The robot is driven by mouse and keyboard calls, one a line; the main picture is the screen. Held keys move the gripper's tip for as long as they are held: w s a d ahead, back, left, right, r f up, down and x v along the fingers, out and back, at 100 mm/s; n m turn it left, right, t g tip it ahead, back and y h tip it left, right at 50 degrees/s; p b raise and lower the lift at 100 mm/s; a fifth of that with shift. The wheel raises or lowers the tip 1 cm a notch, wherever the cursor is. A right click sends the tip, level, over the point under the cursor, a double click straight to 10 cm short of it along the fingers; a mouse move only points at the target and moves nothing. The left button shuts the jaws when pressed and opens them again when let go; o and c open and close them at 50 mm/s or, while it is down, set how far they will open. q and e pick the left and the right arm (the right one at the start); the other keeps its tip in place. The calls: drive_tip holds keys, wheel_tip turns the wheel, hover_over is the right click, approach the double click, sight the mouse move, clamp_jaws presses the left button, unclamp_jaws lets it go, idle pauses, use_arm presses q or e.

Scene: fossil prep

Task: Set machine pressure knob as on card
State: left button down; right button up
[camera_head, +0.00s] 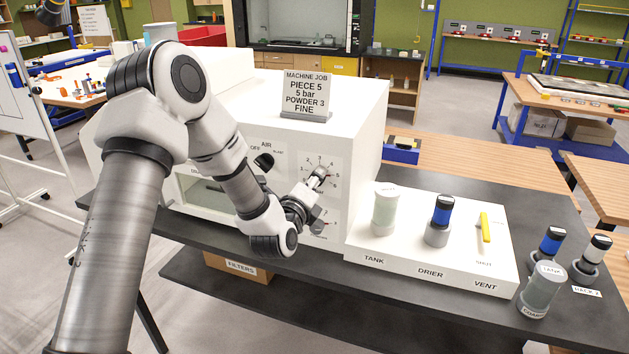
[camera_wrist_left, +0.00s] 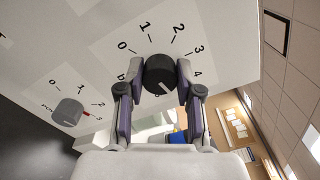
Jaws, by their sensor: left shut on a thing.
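The card (camera_head: 305,95) on top of the white machine (camera_head: 345,115) reads "MACHINE JOB, PIECE 5, 5 bar, POWDER 3, FINE". The dark pressure knob (camera_wrist_left: 160,72) sits in a dial marked 0 to 4, with higher numbers hidden behind a finger in the left wrist view. The knob's white line points to the lower right there, past the 4. My left gripper (camera_head: 312,185) is shut on the knob, one finger on each side, as the left wrist view (camera_wrist_left: 160,84) also shows. My right gripper is in neither view.
A second knob (camera_wrist_left: 68,110) with a red mark sits below the dial. The AIR switch (camera_head: 264,161) is left of it. A white stand marked TANK, DRIER, VENT (camera_head: 430,270) is close on the right. Canisters (camera_head: 542,288) stand at the table's right end.

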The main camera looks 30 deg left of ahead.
use_arm(q)
drive_tip(key=c, duration=0.8)
unclamp_jaws()
drive_tip(key=shift+w, duration=0.1)
drive_tip(key=shift+o, duration=0.2)
drive_tip(key=v, duration=0.7)
